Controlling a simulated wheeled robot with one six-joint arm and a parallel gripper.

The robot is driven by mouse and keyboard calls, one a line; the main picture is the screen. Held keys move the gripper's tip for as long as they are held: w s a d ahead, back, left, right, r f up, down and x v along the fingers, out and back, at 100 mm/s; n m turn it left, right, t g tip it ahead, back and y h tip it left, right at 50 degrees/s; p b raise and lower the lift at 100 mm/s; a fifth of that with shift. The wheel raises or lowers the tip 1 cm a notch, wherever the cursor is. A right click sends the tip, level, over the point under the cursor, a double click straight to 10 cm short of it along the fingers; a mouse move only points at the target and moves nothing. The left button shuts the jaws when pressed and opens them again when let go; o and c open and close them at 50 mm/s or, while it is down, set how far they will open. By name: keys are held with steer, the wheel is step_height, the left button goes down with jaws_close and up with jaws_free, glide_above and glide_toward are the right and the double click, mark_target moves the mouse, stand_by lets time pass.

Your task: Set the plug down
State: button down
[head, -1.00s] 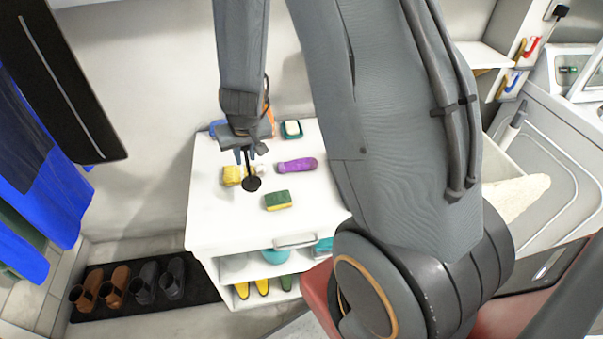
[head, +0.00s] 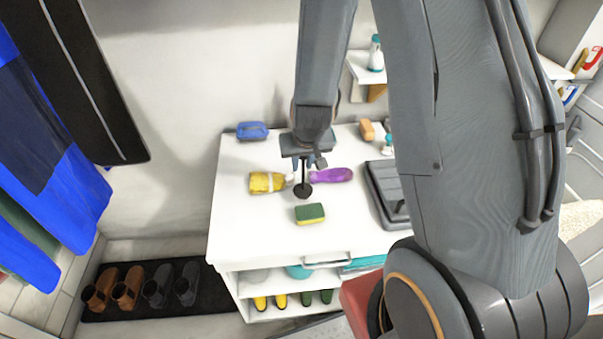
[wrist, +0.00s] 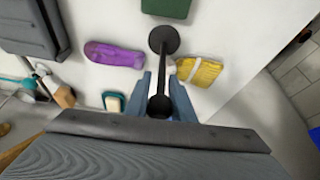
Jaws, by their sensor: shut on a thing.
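The plug is a black piece with a round disc (head: 302,191) at its lower end and a thin stem. My gripper (head: 304,166) is shut on its upper part and holds it upright over the white cabinet top (head: 250,226). In the wrist view the plug's disc (wrist: 164,40) is at the far end of the stem, and the knob end lies between my blue-grey fingers (wrist: 162,98). I cannot tell whether the disc touches the cabinet top.
A blue item (head: 252,131) is at the back left, a dark grey case (head: 385,190) at the right. The front left of the top is clear.

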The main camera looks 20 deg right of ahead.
mark_target(303, 168)
steer(key=shift+f, duration=1.55)
steer(key=shift+f, duration=0.15)
steer(key=c, duration=1.5)
jaws_free()
